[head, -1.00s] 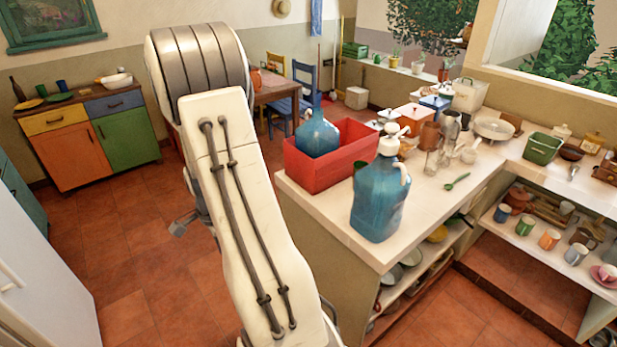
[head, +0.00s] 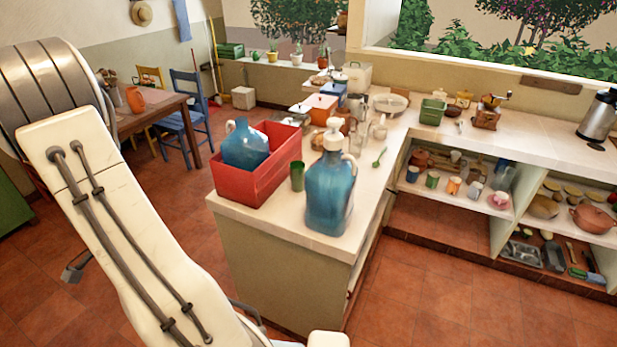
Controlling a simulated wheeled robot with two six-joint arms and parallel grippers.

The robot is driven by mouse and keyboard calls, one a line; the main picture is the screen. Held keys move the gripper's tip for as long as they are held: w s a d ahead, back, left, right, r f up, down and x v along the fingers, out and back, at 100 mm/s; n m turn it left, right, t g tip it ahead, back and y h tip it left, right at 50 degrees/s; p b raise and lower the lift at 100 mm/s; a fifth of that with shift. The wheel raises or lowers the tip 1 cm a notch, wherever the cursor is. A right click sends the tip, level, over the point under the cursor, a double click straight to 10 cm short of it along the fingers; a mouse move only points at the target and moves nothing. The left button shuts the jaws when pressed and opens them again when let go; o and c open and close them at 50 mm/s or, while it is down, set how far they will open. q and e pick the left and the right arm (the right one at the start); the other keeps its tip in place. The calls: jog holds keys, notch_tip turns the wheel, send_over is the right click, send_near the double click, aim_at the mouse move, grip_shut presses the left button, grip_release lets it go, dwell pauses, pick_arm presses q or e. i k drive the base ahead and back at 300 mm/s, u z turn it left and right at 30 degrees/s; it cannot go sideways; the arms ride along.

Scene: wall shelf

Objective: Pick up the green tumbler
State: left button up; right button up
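A green tumbler (head: 297,176) stands upright on the counter, in the gap between a red crate (head: 232,191) and a large blue jug (head: 330,195). It is in plain view and nothing holds it. My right gripper is not in view.
Another blue jug (head: 244,146) sits in the red crate. Pots and glasses crowd the counter farther back. Shelves with mugs (head: 453,185) are at the right. The tiled floor (head: 420,300) before the counter is clear.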

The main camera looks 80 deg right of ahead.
aim_at(298, 177)
jog(key=z, duration=0.7)
jog(key=i, duration=0.65)
jog(key=z, duration=1.05)
jog(key=i, duration=0.75)
jog(key=z, duration=0.25)
